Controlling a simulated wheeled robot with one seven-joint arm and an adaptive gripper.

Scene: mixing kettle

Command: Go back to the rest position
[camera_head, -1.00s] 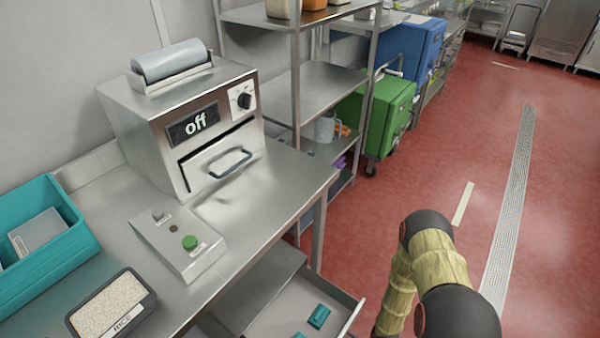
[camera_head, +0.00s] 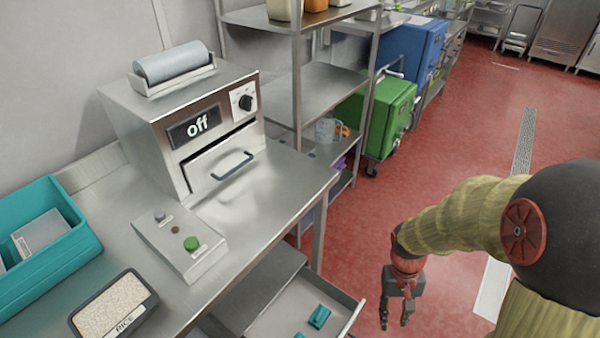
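My gripper (camera_head: 396,320) hangs from my arm at the lower right, pointing down over the red floor. It is to the right of the open drawer and apart from the table. Its two fingers show a gap between them, with nothing visible in it. The steel machine (camera_head: 185,130) stands on the table and its display reads "off". Its front drawer with a dark handle (camera_head: 232,165) looks slightly ajar at the top. The control box (camera_head: 180,243) with a green button sits in front of the machine.
A teal bin (camera_head: 75,235) and a tray labelled RICE (camera_head: 112,305) are on the steel table (camera_head: 275,190). An open drawer (camera_head: 290,310) with small teal items juts out below it. A shelf rack (camera_head: 318,90) and a green cart (camera_head: 392,120) stand behind. The floor (camera_head: 460,130) is clear.

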